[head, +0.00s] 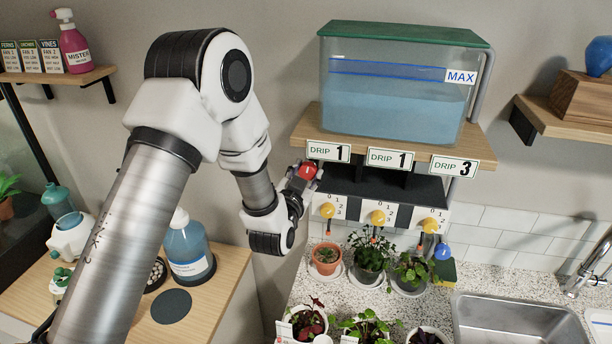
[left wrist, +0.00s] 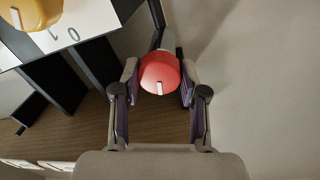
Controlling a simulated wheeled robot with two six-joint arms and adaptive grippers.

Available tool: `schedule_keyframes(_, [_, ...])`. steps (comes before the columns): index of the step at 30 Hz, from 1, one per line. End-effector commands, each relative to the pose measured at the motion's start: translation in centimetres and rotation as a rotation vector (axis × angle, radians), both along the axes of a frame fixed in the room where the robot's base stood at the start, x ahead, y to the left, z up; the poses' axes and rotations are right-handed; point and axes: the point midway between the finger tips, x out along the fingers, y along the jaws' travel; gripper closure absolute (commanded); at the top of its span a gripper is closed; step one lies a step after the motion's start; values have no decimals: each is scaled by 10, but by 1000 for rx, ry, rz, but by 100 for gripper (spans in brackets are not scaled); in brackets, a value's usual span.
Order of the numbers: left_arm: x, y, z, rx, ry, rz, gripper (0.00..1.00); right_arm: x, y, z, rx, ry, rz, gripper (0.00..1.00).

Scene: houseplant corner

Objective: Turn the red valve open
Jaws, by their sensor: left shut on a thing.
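The red valve (head: 308,171) is a round red knob with a white mark, at the left end of the drip unit under the water tank (head: 395,85). My left gripper (head: 298,184) is at the valve and shut on it. In the left wrist view the red valve (left wrist: 160,73) sits between the two fingers of the left gripper (left wrist: 158,88), its white mark pointing toward the palm. The fingers hide part of its sides. My right gripper is not in view.
Yellow knobs (head: 378,217) on dial plates are just right of the valve; one yellow knob (left wrist: 36,12) also shows in the wrist view. Potted plants (head: 370,253) stand on the counter below. A shelf with a blue jug (head: 187,249) is at lower left, a sink (head: 515,320) at lower right.

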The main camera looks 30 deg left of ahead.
Motion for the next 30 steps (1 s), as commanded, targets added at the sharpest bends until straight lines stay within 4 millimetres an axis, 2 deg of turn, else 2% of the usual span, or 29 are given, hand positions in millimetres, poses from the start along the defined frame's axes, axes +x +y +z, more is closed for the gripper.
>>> schedule_keyframes(12, [-1,-1,-4,361,98,-3,92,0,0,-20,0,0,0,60])
schedule_keyframes(30, [-1,-3,-5,912,244,-6,92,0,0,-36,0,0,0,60])
